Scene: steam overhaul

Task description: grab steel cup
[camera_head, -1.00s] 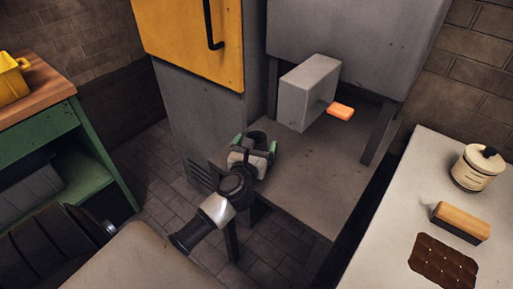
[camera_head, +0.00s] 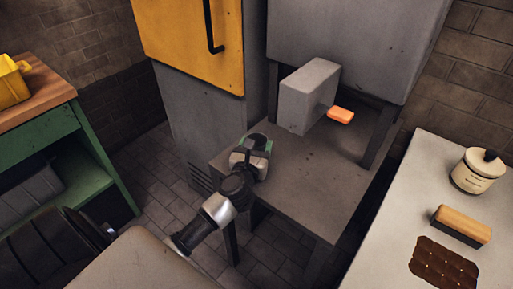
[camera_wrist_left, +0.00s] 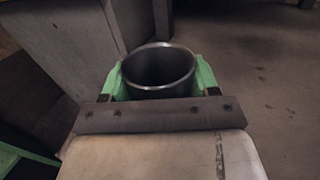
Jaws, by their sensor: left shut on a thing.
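The steel cup (camera_wrist_left: 158,68) is a dark grey, open-topped metal cup. In the left wrist view it stands upright between the green fingers of my left gripper (camera_wrist_left: 160,80), which touch it on both sides. In the head view my left gripper (camera_head: 257,146) is at the left corner of the low grey table, and the cup (camera_head: 257,139) shows only partly behind the gripper's body. The gripper is shut on the cup. I cannot tell whether the cup's base touches the table. My right gripper is not in view.
The grey table (camera_head: 310,185) has bare room to the right of the cup. A grey box (camera_head: 305,95) with an orange lever (camera_head: 340,115) is above its back. A yellow-doored cabinet (camera_head: 190,45) stands behind. A white counter (camera_head: 395,215) at right holds a jar (camera_head: 477,172) and brush (camera_head: 462,224).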

